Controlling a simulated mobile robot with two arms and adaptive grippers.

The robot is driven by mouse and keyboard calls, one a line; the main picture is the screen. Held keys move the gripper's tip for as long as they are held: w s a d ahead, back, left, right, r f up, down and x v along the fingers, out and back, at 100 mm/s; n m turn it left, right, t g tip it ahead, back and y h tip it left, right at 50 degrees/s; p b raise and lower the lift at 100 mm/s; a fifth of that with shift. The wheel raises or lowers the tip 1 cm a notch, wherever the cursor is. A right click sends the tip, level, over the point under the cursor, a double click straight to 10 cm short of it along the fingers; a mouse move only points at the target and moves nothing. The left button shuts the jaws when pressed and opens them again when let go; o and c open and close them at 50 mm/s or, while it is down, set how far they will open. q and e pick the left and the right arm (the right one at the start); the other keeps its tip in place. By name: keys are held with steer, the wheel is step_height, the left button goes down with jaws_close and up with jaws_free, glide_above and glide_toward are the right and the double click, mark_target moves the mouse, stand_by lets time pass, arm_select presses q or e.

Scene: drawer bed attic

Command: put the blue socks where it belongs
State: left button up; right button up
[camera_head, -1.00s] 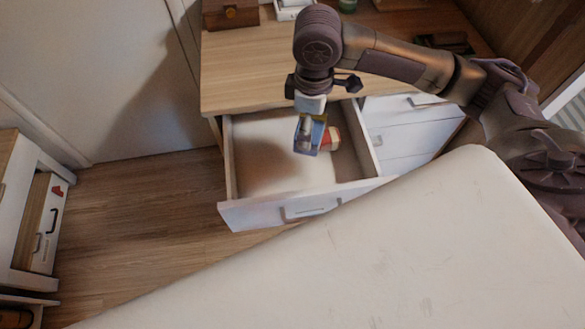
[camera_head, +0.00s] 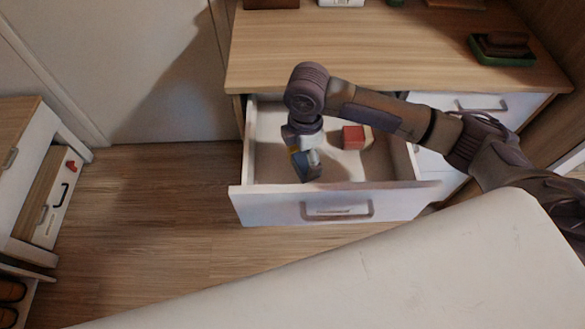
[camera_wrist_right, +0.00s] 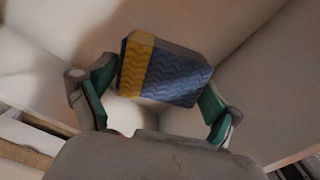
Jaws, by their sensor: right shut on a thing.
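The blue socks (camera_head: 303,168), a rolled bundle with a yellow band, are in my right gripper (camera_head: 307,154). In the right wrist view the socks (camera_wrist_right: 178,75) sit between the green-padded fingers of the right gripper (camera_wrist_right: 158,88). The gripper points down over the left part of the open white drawer (camera_head: 340,207), and the socks are low inside its outline. Whether they touch the drawer floor I cannot tell. My left gripper is not in view.
A red block-like item (camera_head: 353,137) lies in the drawer, right of the gripper. The wooden dresser top (camera_head: 380,50) is above the drawer. A white bed-like surface (camera_head: 370,275) fills the foreground. A low cabinet (camera_head: 35,170) stands at left, with clear floor (camera_head: 160,210) between.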

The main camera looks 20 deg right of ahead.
steer(key=a, duration=0.1)
steer(key=a+f, duration=0.2)
steer(key=shift+w+a, duration=0.15)
steer(key=shift+w, duration=0.15)
steer(key=shift+f, duration=2)
steer(key=o, duration=0.8)
steer(key=shift+f, duration=0.15)
steer(key=shift+o, duration=0.2)
step_height(320, 180, up, 12)
steer(key=shift+r+p, duration=0.2)
steer(key=shift+p, duration=0.1)
